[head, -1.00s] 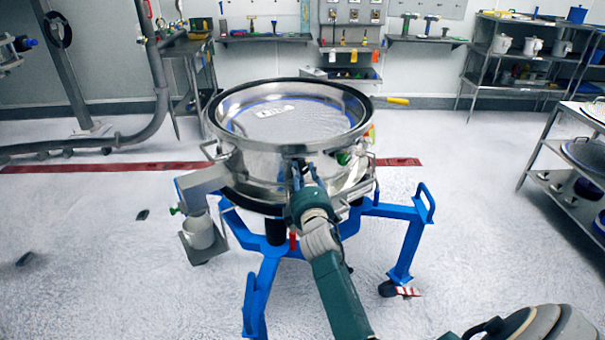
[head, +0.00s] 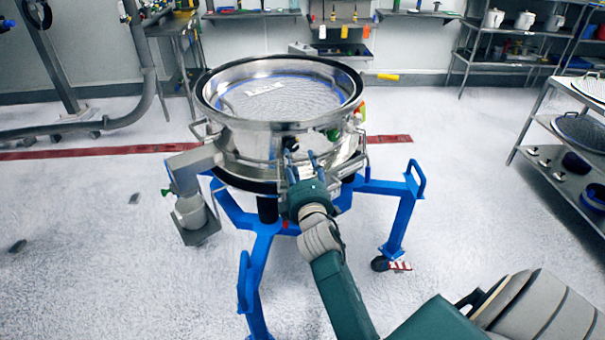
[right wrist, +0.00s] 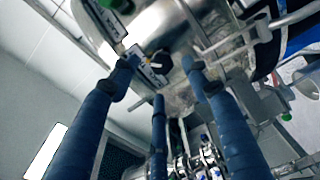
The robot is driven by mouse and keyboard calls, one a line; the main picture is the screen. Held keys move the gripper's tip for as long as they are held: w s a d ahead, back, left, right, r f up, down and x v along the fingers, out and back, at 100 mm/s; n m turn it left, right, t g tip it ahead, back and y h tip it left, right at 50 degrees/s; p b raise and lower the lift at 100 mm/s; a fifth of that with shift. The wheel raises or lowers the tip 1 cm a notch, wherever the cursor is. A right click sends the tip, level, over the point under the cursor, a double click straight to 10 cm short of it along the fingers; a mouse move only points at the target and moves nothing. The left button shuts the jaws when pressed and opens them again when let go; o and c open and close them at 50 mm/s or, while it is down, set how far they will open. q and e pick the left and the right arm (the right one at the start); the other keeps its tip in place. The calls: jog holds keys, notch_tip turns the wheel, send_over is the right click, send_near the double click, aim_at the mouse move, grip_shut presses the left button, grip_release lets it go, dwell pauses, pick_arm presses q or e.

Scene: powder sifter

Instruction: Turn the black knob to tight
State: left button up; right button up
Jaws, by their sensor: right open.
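The black knob (head: 291,143) is on the front of the round steel sifter (head: 240,140). In the right wrist view the knob (right wrist: 160,63) is a small dark shape beside a white label plate (right wrist: 147,72) on the shiny steel wall. My right gripper (head: 301,163) is open, its blue fingers pointing at the sifter's front just below the knob. In the right wrist view its three fingers (right wrist: 158,78) are spread, with the knob showing between the upper two. Nothing is between the fingers; I cannot tell the gap to the knob. My left gripper is out of view.
The sifter stands on a blue wheeled frame (head: 400,225). A steel shelf (head: 550,165) stands at the right. The floor around the frame is mostly clear.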

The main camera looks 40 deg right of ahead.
jog(key=v, duration=0.6)
jog(key=shift+s, duration=0.1)
